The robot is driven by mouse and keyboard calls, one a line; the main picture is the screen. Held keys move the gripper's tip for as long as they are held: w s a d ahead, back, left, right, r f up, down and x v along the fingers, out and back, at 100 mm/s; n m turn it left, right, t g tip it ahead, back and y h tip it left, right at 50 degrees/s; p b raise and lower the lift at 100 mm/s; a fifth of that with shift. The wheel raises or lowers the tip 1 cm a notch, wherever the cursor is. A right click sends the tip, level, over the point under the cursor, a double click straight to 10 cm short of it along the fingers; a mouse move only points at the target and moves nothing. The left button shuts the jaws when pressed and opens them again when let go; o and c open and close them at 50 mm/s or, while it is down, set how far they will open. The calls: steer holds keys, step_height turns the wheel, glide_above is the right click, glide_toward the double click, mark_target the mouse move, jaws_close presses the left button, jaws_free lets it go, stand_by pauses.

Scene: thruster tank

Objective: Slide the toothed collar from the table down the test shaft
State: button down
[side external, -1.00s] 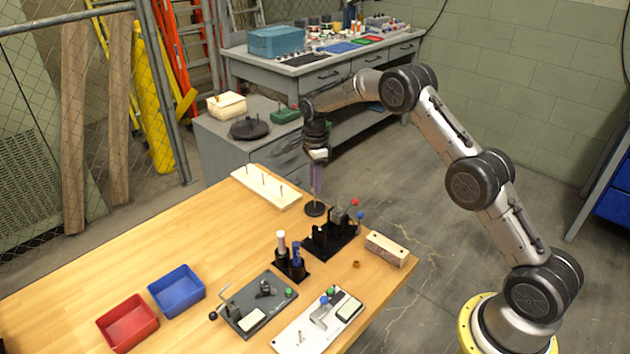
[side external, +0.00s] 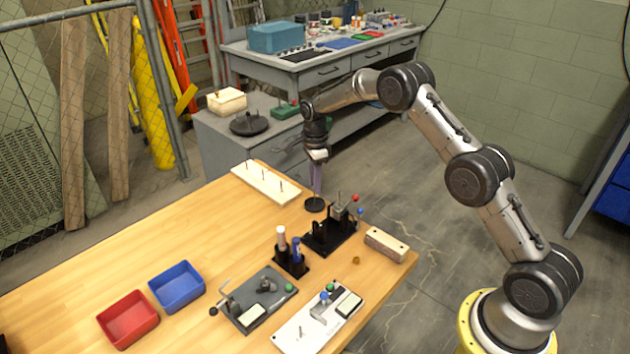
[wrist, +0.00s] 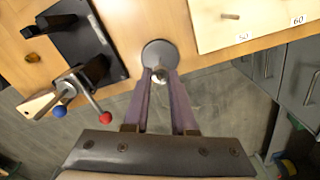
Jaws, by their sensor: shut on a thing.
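A black round base (side external: 315,205) stands on the table's far right edge. It shows in the wrist view as a grey disc (wrist: 158,52). My gripper (side external: 317,193) points straight down just above this base, and its two purple fingers (wrist: 161,76) converge over the disc in the wrist view. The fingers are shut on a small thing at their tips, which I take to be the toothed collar. The fingers mostly hide it, so its teeth do not show. The test shaft is not clear between the fingers, and I cannot tell whether the collar is around it.
A white board with pegs (side external: 266,184) lies left of the base. A black fixture with red and blue knobs (side external: 332,234) stands close in front. A small brass-coloured piece (side external: 356,260) and a wooden block (side external: 386,244) lie nearby. Blue (side external: 177,287) and red (side external: 128,319) bins stand left.

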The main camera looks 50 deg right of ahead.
mark_target(315, 203)
steer(key=shift+f, duration=2.35)
stand_by(1.0)
steer(key=c, duration=0.7)
jaws_free()
steer(key=shift+o, duration=0.2)
step_height(315, 203, up, 18)
stand_by(0.7)
